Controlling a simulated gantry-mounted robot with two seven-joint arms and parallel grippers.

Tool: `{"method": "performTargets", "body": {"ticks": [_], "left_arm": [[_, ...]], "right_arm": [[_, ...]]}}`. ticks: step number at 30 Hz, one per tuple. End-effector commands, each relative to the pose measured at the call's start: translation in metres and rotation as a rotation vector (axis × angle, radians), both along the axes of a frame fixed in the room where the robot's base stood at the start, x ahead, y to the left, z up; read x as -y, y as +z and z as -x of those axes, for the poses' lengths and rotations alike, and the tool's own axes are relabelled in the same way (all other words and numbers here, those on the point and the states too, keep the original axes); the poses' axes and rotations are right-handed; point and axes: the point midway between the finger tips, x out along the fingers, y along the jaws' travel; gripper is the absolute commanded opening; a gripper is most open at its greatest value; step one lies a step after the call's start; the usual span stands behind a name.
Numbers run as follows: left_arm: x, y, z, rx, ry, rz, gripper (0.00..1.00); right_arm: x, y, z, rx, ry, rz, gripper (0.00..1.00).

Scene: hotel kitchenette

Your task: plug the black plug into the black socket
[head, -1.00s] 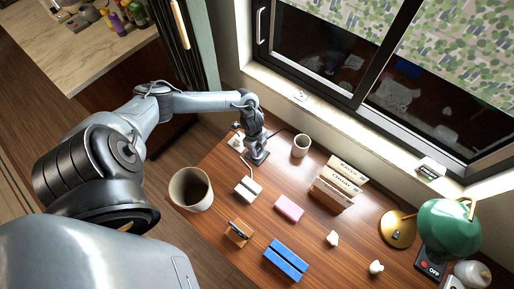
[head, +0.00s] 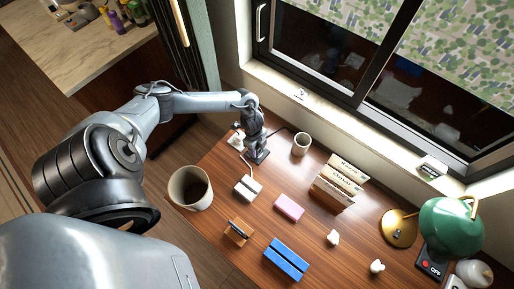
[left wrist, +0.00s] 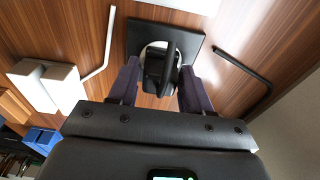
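My left gripper (head: 257,156) points down over the far left part of the wooden table. In the left wrist view its two dark fingers (left wrist: 160,85) flank a black plug-like piece (left wrist: 154,68). I cannot tell whether both fingers press on it. Behind this piece lies a square black block (left wrist: 192,42) with a pale round face, seemingly the black socket. The piece hides most of that face, so I cannot tell whether it is inserted or only in front. The black block also shows beneath the gripper in the head view (head: 262,157). My right gripper is out of view.
A white block (head: 248,188) with a white cable (left wrist: 107,40) stands close by. A black cable (left wrist: 245,70) lies on the other side.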

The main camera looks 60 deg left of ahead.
Motion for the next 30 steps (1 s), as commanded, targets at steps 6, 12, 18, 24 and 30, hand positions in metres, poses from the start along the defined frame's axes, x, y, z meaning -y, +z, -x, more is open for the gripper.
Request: {"method": "performTargets", "body": {"ticks": [6,12,18,24,30], "left_arm": [[0.000,0.000,0.000,0.000,0.000,0.000,0.70],[0.000,0.001,0.000,-0.001,0.000,0.000,0.70],[-0.002,0.015,0.000,0.002,-0.001,0.000,0.70],[-0.006,0.047,0.002,0.001,-0.002,-0.001,0.70],[-0.009,0.080,0.004,0.001,-0.002,-0.001,0.70]], "right_arm": [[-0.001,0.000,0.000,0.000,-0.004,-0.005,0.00],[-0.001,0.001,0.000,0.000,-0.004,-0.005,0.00],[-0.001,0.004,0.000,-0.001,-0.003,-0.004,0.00],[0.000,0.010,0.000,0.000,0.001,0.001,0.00],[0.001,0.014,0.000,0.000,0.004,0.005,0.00]]}}
